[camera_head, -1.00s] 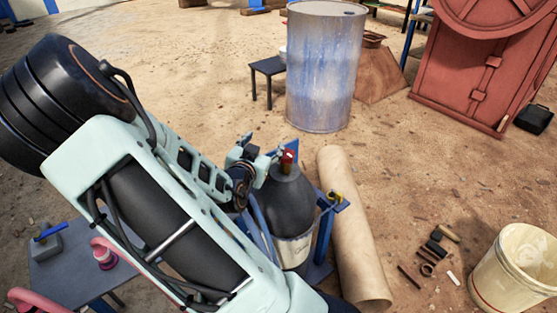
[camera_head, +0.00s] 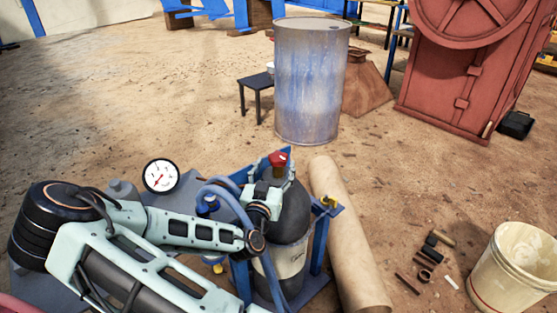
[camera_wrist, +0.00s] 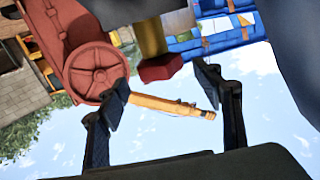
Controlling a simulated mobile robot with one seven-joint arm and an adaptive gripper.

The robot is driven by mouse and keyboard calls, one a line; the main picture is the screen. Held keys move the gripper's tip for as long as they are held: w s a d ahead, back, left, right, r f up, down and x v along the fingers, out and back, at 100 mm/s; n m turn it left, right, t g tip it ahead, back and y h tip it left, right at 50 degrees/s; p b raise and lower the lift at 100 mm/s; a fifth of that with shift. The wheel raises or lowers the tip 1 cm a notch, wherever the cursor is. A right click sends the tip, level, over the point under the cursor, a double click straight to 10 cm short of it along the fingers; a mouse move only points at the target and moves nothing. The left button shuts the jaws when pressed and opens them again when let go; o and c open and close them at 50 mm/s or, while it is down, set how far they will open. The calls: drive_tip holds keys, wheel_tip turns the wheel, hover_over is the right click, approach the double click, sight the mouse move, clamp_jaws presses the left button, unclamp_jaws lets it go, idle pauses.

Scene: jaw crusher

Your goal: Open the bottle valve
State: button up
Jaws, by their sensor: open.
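The bottle (camera_head: 291,215) is a dark grey cylinder with a pale lower band, upright in a blue stand (camera_head: 321,240). Its red valve knob (camera_head: 278,158) sits on top. My gripper (camera_head: 270,178) is at the bottle's neck, just below and left of the knob; its fingers are hard to make out there. In the wrist view, the knob (camera_wrist: 160,69) hangs upside down from a brass stem (camera_wrist: 150,38). My open gripper (camera_wrist: 162,84) has one finger on either side of the knob in the picture, with visible gaps. Whether the knob lies fully between the fingertips is unclear.
A white-faced gauge (camera_head: 160,176) and a blue hose (camera_head: 222,187) are left of the bottle. A tan roll (camera_head: 345,235) lies close on its right. A blue-grey drum (camera_head: 310,85) stands behind, and a white bucket (camera_head: 515,265) stands at right. Sandy ground is open at upper left.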

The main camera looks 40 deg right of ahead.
sight(279, 155)
drive_tip(key=x, duration=0.5)
drive_tip(key=shift+b, duration=0.3)
drive_tip(key=c, duration=1.2)
